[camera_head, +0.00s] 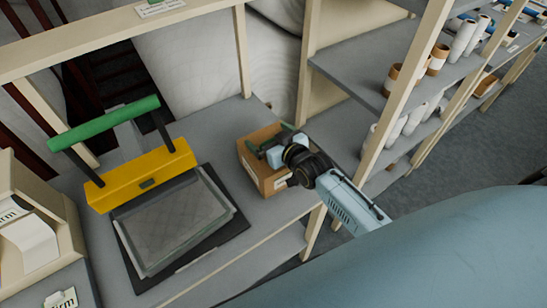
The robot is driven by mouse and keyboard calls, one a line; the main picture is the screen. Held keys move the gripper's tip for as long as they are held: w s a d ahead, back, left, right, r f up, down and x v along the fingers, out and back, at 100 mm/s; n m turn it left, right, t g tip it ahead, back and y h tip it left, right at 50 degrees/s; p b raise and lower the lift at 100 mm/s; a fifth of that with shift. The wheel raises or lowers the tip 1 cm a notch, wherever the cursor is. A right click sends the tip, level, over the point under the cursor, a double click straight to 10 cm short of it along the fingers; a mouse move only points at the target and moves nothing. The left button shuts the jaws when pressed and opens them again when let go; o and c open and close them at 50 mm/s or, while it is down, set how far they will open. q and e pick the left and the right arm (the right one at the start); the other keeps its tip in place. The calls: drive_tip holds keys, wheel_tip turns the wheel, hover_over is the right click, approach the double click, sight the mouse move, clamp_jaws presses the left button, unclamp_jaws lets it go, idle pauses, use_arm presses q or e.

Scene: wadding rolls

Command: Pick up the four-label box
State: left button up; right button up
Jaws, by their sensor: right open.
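My left gripper is not in view.
Wooden posts rise behind and right of the box. Shelves (350,80) at right hold white and brown rolls.

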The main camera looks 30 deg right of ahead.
drive_tip(key=c, duration=1.6)
drive_tip(key=shift+r, duration=0.1)
drive_tip(key=shift+r, duration=0.1)
